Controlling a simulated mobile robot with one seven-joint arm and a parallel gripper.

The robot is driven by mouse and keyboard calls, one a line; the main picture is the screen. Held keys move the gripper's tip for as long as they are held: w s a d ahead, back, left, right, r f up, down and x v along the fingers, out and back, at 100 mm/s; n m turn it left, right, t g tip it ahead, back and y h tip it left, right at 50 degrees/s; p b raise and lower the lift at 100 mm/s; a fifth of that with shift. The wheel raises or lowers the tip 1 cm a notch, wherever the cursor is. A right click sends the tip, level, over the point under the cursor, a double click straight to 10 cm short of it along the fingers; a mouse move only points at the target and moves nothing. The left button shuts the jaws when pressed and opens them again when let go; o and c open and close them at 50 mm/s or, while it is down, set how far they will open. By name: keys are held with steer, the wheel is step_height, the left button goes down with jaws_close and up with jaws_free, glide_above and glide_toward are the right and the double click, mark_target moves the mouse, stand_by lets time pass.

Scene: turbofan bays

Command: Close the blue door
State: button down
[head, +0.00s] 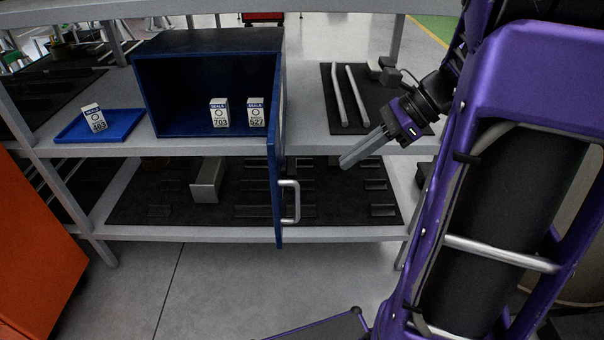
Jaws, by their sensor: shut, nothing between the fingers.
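The blue door (274,160) stands open in the head view. It is hinged at the right side of the blue cabinet (207,95) and juts out toward me, seen nearly edge-on. Its silver handle (291,201) is on the door's right face, near the lower end. The cabinet interior is open to view, with two white SEALS boxes inside, 703 (219,112) and 527 (256,112). My gripper (345,164) is shut and empty, to the right of the door and apart from it, higher in the picture than the handle.
A blue tray (75,130) with a SEALS box 463 (93,117) sits left of the cabinet. Two metal rods (348,95) lie on a dark mat at right. The lower shelf (130,232) holds a grey block (207,180). Open floor lies in front.

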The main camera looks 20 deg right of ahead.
mark_target(292, 185)
steer(key=x, duration=0.4)
steer(key=a+r+b+x, duration=0.1)
steer(key=x, duration=0.3)
steer(key=b+x, duration=0.1)
steer(key=x, duration=0.3)
steer(key=shift+w+a+r, duration=0.2)
steer(key=shift+a+r, duration=0.1)
steer(key=shift+w+a, duration=0.15)
steer(key=shift+a, duration=0.2)
steer(key=shift+a, duration=0.1)
